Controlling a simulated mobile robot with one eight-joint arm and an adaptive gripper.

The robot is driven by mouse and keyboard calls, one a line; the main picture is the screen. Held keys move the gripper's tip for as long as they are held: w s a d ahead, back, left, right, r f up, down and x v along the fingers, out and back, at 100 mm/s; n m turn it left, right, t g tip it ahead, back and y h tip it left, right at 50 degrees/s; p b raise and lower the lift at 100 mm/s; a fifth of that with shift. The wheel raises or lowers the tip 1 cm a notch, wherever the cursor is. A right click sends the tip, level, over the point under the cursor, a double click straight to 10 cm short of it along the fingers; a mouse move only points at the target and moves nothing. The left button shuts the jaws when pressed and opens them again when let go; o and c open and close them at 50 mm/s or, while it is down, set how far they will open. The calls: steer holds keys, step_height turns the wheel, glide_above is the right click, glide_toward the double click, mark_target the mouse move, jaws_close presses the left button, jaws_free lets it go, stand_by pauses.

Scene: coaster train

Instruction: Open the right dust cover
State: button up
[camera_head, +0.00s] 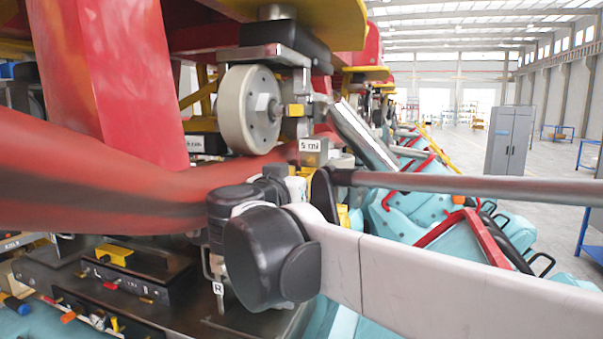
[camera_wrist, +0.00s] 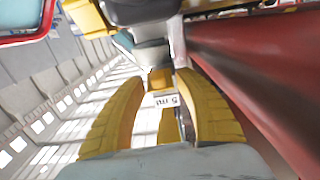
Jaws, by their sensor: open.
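My gripper (camera_wrist: 158,82) is open in the wrist view, with its two curved yellow fingers apart. A small labelled metal block (camera_wrist: 165,99) shows between the fingers; I cannot tell whether they touch it. In the head view a similar labelled metal block (camera_head: 314,152) sits beside the large pale wheel (camera_head: 250,108), just above my dark wrist joints, which hide most of the gripper. A small tag marked R (camera_head: 218,288) hangs low beside my wrist. A black box marked L (camera_head: 125,275) with a yellow handle is at lower left. I cannot tell which part is the right dust cover.
A thick red tube (camera_head: 110,180) crosses the left of the head view, close to my wrist. A grey bar (camera_head: 470,185) runs right above my white arm. Teal seats (camera_head: 410,215) with red bars lie behind. A grey cabinet (camera_head: 508,140) stands on open floor.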

steer(key=shift+w, duration=0.1)
jaws_close()
steer(key=f+t+b, duration=0.1)
steer(key=b, duration=0.2)
steer(key=shift+f+b, duration=0.25)
steer(key=shift+b, duration=0.05)
steer(key=shift+f+t+h+b, duration=0.1)
steer(key=shift+t+h+b, duration=0.4)
steer(key=shift+t+b, duration=0.45)
steer(key=shift+b, duration=0.35)
steer(key=shift+r, duration=0.2)
jaws_free()
steer(key=shift+r, duration=0.1)
